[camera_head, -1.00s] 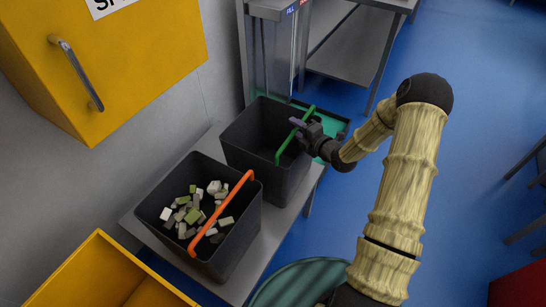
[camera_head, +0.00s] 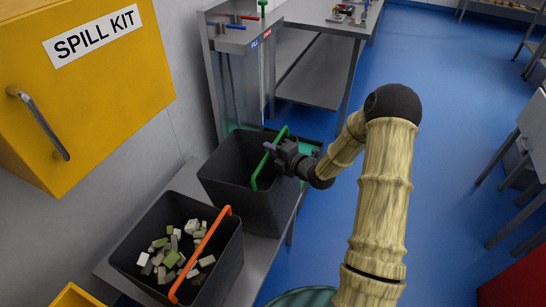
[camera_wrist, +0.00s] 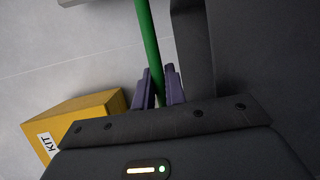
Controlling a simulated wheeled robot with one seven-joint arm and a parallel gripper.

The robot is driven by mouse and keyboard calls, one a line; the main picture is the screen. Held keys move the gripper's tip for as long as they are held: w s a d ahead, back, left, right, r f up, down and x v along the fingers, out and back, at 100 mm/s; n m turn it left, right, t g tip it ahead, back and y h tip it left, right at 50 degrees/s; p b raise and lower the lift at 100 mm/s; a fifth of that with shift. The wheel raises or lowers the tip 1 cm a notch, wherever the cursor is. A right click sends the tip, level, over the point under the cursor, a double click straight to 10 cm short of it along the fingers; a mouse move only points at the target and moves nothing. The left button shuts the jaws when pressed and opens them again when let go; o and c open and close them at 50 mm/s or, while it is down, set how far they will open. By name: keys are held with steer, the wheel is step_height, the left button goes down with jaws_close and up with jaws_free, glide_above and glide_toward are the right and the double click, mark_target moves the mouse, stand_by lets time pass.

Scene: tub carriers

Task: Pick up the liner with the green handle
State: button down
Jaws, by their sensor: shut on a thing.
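The dark grey liner with the green handle (camera_head: 230,192) is upright at the far end of the grey bench, and looks empty in the part I can see. Its green handle (camera_head: 258,175) stands up across the opening. My gripper (camera_head: 274,153) is shut on this handle near its upper part. In the wrist view the green bar (camera_wrist: 148,40) runs down between the two purple fingers of my gripper (camera_wrist: 160,88). I cannot tell whether the liner's base touches the bench.
A second dark liner with an orange handle (camera_head: 207,250) stands close in front, holding pale and green blocks. A yellow spill kit cabinet (camera_head: 110,90) hangs on the left wall. A metal sink stand (camera_head: 225,85) is behind.

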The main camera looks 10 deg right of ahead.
steer(key=r, duration=0.5)
steer(key=shift+a, duration=0.2)
steer(key=shift+d+r, duration=0.15)
steer(key=shift+r, duration=0.55)
